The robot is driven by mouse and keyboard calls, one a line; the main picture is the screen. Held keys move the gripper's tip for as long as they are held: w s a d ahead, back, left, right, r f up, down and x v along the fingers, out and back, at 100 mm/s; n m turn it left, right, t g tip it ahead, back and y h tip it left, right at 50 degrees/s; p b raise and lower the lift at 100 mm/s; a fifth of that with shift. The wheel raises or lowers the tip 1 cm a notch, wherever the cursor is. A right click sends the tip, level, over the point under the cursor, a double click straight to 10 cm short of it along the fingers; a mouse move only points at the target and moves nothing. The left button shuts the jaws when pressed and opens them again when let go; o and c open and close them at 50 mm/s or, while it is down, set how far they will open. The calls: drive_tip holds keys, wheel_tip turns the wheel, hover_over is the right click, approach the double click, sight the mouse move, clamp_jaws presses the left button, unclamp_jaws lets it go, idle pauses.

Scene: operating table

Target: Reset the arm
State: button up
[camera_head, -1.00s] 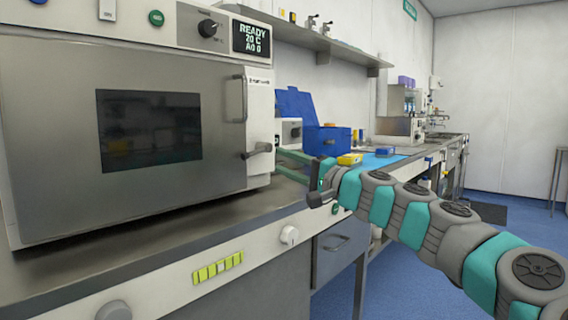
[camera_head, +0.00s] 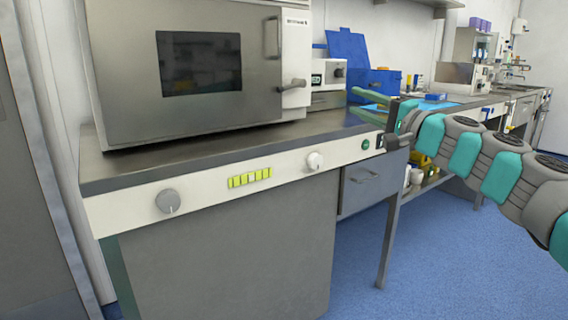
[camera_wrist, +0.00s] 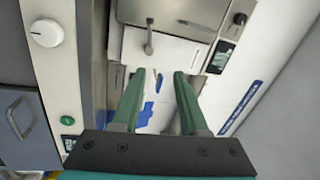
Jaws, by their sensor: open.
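My arm (camera_head: 470,150) reaches in from the right edge of the head view, above the floor in front of the bench. My gripper (camera_head: 368,102) is at its left end, with green fingers pointing left over the counter's front part. In the wrist view my gripper (camera_wrist: 160,75) has its two green fingers apart with nothing held between them. Beyond them are the oven's side and door handle (camera_wrist: 149,40) and some blue patches.
A steel oven (camera_head: 200,65) with a dark window stands on the counter (camera_head: 230,146), its door shut. A blue box (camera_head: 376,82) and a small device (camera_head: 326,75) stand to its right. Knobs (camera_head: 168,201) line the counter front. The blue floor (camera_head: 440,270) is clear.

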drive_tip(key=s+a+f+n+g+y, duration=0.1)
drive_tip(key=s+a+f+n+g, duration=0.15)
drive_tip(key=s+a, duration=0.35)
drive_tip(key=s+a+f+n+g, duration=0.1)
drive_tip(key=s+a+n+g, duration=0.3)
drive_tip(key=a, duration=0.4)
drive_tip(key=s+a+f+n+g+h, duration=0.2)
drive_tip(key=s+a+f, duration=0.1)
drive_tip(key=s+f, duration=0.45)
drive_tip(key=s+a+f+n+g+h, duration=0.2)
drive_tip(key=s+f+g, duration=0.1)
drive_tip(key=s+f, duration=0.4)
drive_tip(key=s+d+f+m+g+h, duration=0.1)
drive_tip(key=s+d+f+g+h, duration=0.2)
drive_tip(key=s+d+f, duration=0.5)
drive_tip(key=s+d+f+m+g+h, duration=0.1)
drive_tip(key=s+d+f+g+h, duration=0.2)
drive_tip(key=s+f, duration=1)
drive_tip(key=d+f+h, duration=0.1)
drive_tip(key=d+h, duration=0.2)
drive_tip(key=d, duration=0.2)
drive_tip(key=shift+s+d+f, duration=0.25)
drive_tip(key=shift+d+f, duration=0.05)
drive_tip(key=shift+d, duration=0.1)
